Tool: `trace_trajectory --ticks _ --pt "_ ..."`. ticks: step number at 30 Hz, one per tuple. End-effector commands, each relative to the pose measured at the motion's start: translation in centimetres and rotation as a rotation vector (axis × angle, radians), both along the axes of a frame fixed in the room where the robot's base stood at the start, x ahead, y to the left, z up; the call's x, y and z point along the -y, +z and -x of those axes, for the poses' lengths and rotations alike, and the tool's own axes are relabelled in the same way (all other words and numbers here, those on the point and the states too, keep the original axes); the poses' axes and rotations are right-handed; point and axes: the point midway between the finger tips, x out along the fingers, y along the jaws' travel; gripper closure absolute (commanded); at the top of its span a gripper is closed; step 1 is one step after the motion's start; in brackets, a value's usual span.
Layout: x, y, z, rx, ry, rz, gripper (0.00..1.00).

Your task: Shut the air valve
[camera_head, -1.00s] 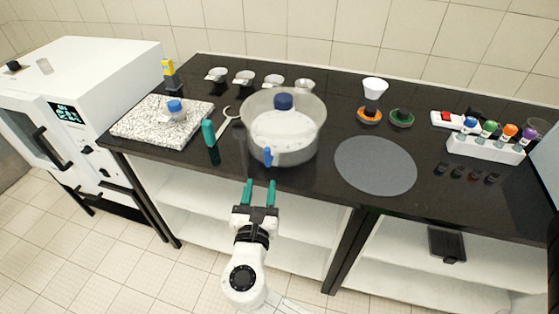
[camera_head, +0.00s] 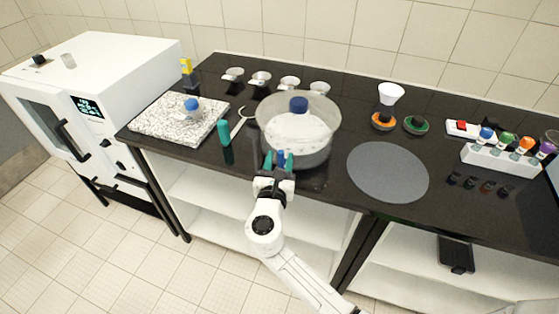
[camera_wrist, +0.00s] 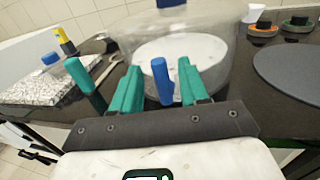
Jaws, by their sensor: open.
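The air valve shows as a blue upright lever (camera_head: 281,157) on the front of the clear round vessel (camera_head: 318,128). In the wrist view the blue lever (camera_wrist: 162,80) stands upright between my fingers, nearer the right one. My gripper (camera_head: 278,160) has teal fingers and is open around the lever. The wrist view shows the gripper (camera_wrist: 158,88) with a gap on each side of the lever.
A teal-handled tool (camera_head: 224,132) stands left of the vessel. A speckled slab (camera_head: 160,122) with a blue-topped item lies further left. A grey round mat (camera_head: 388,172) lies to the right. Several small metal cups line the back. The black counter's front edge is below the vessel.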

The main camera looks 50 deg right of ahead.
Motion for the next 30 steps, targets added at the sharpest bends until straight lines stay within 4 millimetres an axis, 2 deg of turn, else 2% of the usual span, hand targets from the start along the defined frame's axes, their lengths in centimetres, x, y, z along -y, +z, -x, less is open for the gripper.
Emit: trace_trajectory --ticks 2,15,30 --pt "-0.01 0.0 0.01 0.0 0.0 0.0 0.58" --pt "-0.02 0.01 0.02 0.0 0.0 0.0 1.0" --pt "0.07 -0.42 0.29 0.069 0.0 -0.025 1.0"
